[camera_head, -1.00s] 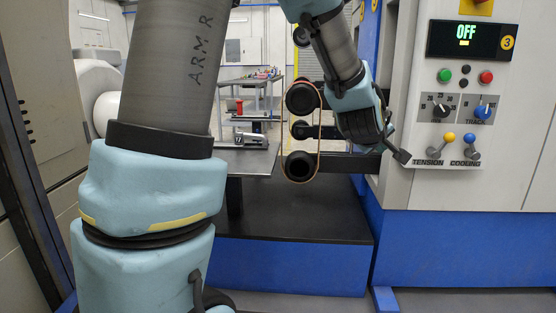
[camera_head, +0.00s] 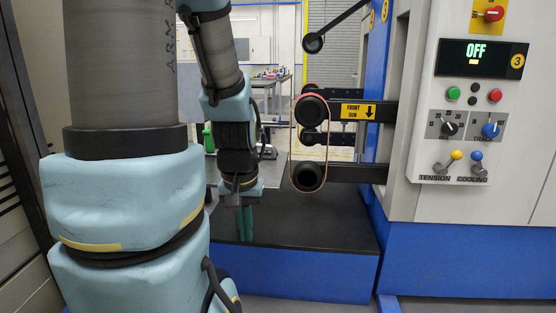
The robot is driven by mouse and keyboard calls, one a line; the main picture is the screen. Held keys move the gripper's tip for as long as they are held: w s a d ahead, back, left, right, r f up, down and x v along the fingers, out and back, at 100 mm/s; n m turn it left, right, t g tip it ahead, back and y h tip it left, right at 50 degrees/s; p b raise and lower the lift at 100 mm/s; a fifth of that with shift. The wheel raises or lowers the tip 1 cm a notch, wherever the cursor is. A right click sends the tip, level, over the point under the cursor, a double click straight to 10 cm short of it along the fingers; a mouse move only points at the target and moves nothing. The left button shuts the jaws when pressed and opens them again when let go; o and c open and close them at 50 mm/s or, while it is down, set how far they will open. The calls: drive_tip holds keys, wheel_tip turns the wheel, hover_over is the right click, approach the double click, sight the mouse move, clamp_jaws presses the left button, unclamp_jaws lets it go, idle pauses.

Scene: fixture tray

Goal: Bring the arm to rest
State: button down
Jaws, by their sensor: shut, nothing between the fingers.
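My gripper (camera_head: 245,236) points straight down left of the belt rollers, in front of or above the dark platform. Its two green fingers are together and hold nothing. It is apart from the machine and the rollers.
An orange belt (camera_head: 296,150) loops around black rollers (camera_head: 307,177). A dark platform (camera_head: 310,250) with a blue front lies below. A table stands behind.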

wheel_tip(320, 180, up, 13)
drive_tip(key=p, duration=1.1)
drive_tip(key=shift+r, duration=0.1)
idle(1.0)
